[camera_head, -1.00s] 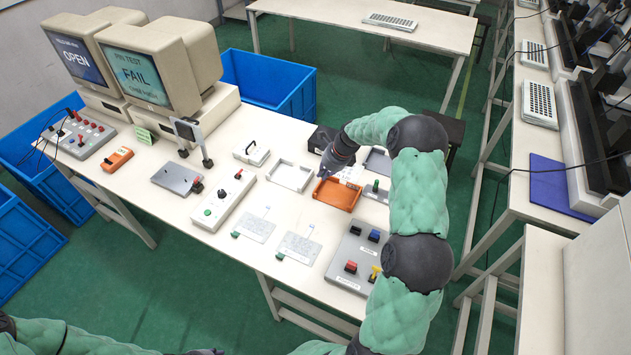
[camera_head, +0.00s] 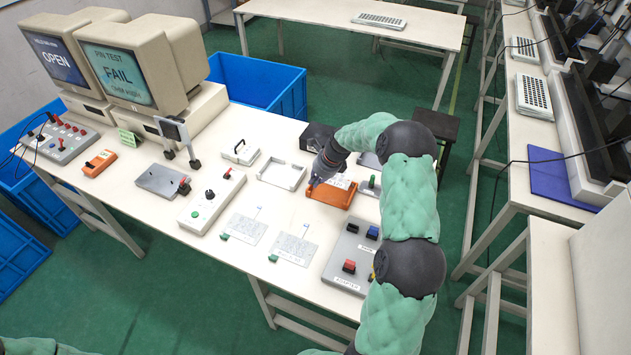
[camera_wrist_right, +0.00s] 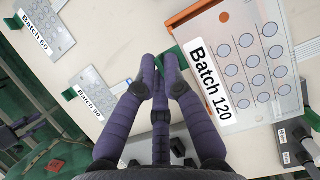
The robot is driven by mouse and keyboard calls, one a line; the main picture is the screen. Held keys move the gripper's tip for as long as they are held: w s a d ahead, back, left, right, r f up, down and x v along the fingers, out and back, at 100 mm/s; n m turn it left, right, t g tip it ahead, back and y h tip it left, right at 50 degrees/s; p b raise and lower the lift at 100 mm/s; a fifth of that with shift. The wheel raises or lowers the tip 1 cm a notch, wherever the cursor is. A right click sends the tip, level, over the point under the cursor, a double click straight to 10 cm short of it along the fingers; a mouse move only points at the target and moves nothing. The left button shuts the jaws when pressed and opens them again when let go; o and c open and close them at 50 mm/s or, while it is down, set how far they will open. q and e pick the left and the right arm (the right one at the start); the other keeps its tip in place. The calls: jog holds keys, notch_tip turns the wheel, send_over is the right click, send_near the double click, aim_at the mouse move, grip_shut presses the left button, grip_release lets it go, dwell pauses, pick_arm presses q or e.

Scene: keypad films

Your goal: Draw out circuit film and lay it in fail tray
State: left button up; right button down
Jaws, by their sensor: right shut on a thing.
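My right gripper (camera_wrist_right: 158,72) is shut on the green end tab (camera_wrist_right: 185,55) of a pale circuit film (camera_wrist_right: 250,60) marked "Batch 120". The film shows rows of round pads and lies over the orange tray (camera_head: 330,194); an orange corner of the tray (camera_wrist_right: 224,16) shows beside it. I cannot tell whether the film rests fully on the tray floor. In the head view my right gripper (camera_head: 312,184) is at the tray's left end, and my forearm hides part of the area behind.
Two more films, "Batch 60" (camera_head: 244,230) and "Batch 90" (camera_head: 292,249), lie on the table. An empty white tray (camera_head: 282,174) stands left of the orange one. A grey switch panel (camera_head: 345,262) is in front. A monitor (camera_head: 122,75) reads "PIN TEST FAIL".

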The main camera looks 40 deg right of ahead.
jog(key=b, duration=0.2)
send_over(311, 201)
jog(key=s, duration=0.1)
jog(key=shift+s+d+f, duration=0.1)
jog(key=shift+d+f, duration=0.1)
jog(key=shift+f, duration=1.4)
jog(key=shift+s+d+f, duration=0.1)
jog(key=shift+d+f, duration=0.1)
jog(key=shift+f, duration=2.3)
jog(key=shift+f, duration=0.4)
jog(key=c, duration=1.3)
grip_release()
jog(key=shift+o, duration=0.2)
